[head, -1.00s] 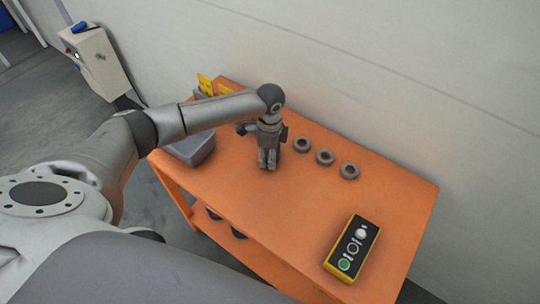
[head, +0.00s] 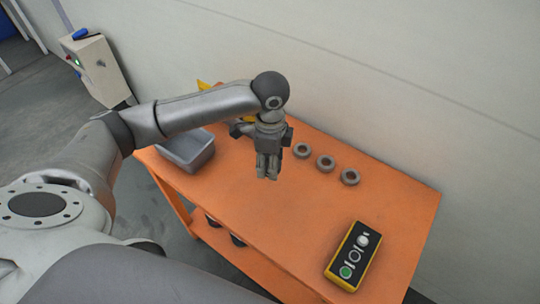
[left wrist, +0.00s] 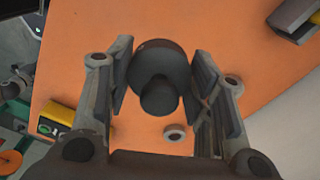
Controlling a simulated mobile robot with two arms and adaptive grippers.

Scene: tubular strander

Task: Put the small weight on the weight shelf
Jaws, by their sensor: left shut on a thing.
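My left gripper (head: 267,176) is above the orange table (head: 225,200), pointing down. In the left wrist view, a dark grey round weight (left wrist: 160,65) with a knob sits between its fingers, and the gripper is shut on it. In the head view the fingers hide the weight. Below the tabletop, a lower orange shelf (head: 215,241) carries dark round things (head: 239,240), partly hidden by the table edge. I cannot tell whether this is the weight shelf. My right gripper is out of view.
Three grey rings (head: 326,163) lie in a row near the wall. A grey bin (head: 188,152) stands at the table's left end, with yellow things behind it. A yellow button box (head: 353,256) lies at the right front. The table's middle is clear.

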